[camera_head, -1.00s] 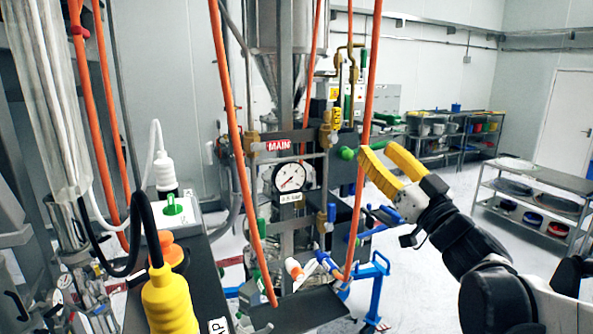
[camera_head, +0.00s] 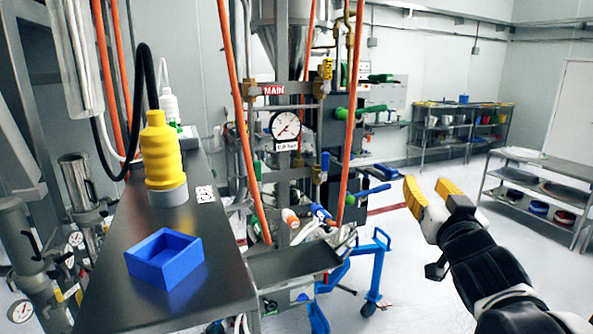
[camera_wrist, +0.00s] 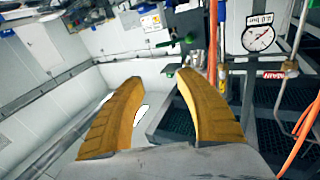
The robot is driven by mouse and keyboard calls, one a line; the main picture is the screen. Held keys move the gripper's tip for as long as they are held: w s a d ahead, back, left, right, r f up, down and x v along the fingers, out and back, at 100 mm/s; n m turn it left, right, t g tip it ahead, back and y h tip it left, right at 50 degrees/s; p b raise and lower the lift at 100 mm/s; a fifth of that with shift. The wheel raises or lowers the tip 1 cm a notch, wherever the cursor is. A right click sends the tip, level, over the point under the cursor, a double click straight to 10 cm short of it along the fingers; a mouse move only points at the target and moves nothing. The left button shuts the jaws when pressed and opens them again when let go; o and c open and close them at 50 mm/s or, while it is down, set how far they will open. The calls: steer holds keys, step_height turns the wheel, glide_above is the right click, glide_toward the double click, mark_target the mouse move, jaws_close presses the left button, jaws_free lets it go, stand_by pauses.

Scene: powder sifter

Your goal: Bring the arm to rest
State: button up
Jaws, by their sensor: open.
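My gripper (camera_head: 428,192) has two yellow fingers that stand apart with nothing between them. In the head view it is at the right, in free air in front of the floor and to the right of the sifter machine. The arm reaches up to it from the lower right corner. In the wrist view my gripper (camera_wrist: 160,92) shows both fingers spread, with the wall and machine behind. The pressure gauge (camera_head: 285,126) on the machine is left of my gripper and apart from it. The gauge also shows at the upper right of the wrist view (camera_wrist: 257,37).
A steel bench (camera_head: 105,285) at the left bears a blue open box (camera_head: 166,258) and a yellow bottle (camera_head: 163,150). Orange hoses (camera_head: 237,130) hang before the machine. A shelf rack (camera_head: 530,185) stands at right.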

steer(key=s+a+f+g+b, duration=0.2)
steer(key=s+f+g+b, duration=0.2)
steer(key=f, duration=1)
steer(key=s+a+f+n+g+y+b, duration=0.1)
steer(key=s+f+g+b, duration=0.3)
steer(key=s+f, duration=0.5)
steer(key=s+a+f+g+b, duration=0.3)
steer(key=s+f+b, duration=0.4)
steer(key=f, duration=1.1)
steer(key=shift+s+a+f+n+g+y, duration=0.2)
steer(key=shift+a+f+n+g+y, duration=0.1)
steer(key=shift+a+f+n+g, duration=0.1)
